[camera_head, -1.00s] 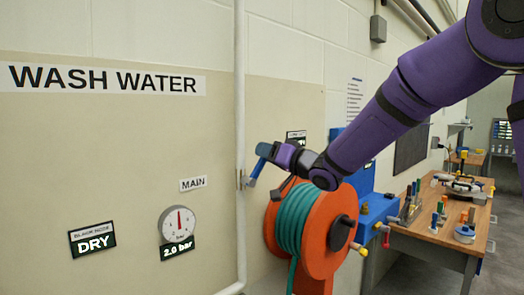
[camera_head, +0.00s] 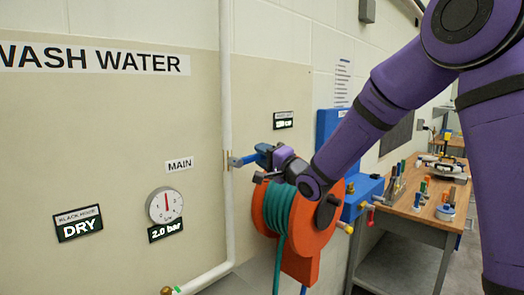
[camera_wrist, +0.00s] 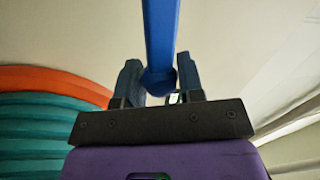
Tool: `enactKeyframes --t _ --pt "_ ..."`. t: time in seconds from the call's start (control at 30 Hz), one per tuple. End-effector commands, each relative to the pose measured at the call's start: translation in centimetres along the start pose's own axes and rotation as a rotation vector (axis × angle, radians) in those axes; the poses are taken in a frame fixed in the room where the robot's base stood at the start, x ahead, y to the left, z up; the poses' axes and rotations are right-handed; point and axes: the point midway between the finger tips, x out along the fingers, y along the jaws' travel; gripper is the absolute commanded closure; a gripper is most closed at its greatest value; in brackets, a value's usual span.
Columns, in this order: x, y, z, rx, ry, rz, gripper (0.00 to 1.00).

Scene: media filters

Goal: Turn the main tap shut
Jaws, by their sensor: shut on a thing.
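The main tap is a blue lever (camera_head: 243,160) on the white vertical pipe (camera_head: 227,110), to the right of the MAIN label (camera_head: 180,164). The lever points right from the pipe, close to level and crosswise to it. My gripper (camera_head: 262,156) is at the lever's outer end. In the wrist view the blue lever (camera_wrist: 161,35) runs down between the two fingers of my gripper (camera_wrist: 159,82), which are shut on its end. The pressure gauge (camera_head: 165,206) reads 2.0 bar. The tap's body is small and hard to make out.
An orange reel (camera_head: 310,235) with teal hose (camera_head: 278,212) stands just below and right of my gripper. A blue unit (camera_head: 362,192) and a wooden workbench (camera_head: 425,215) with tools are farther right. The black hose display (camera_head: 78,224) reads DRY.

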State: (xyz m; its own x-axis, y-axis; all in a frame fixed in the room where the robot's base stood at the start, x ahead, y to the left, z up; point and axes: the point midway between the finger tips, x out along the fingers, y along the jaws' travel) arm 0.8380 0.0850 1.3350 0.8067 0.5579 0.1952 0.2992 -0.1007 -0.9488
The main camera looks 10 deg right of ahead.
Motion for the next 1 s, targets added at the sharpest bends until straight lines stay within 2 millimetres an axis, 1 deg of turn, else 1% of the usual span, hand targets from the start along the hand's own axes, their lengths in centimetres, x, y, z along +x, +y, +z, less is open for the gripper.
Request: enactKeyframes --t 0.1,0.3,0.7,0.73,0.83,1.0 --pt "-0.11 0.43 0.08 0.039 0.008 0.003 1.00" --pt "-0.15 0.67 0.17 0.071 0.014 0.004 1.00" --pt "-0.18 0.79 0.20 0.078 0.015 0.006 1.00" --pt "-0.19 0.80 0.20 0.078 0.015 0.006 0.63" --pt "-0.17 0.77 0.20 0.077 0.015 0.006 0.40" --pt "-0.15 0.72 0.19 0.076 0.015 0.004 0.40"
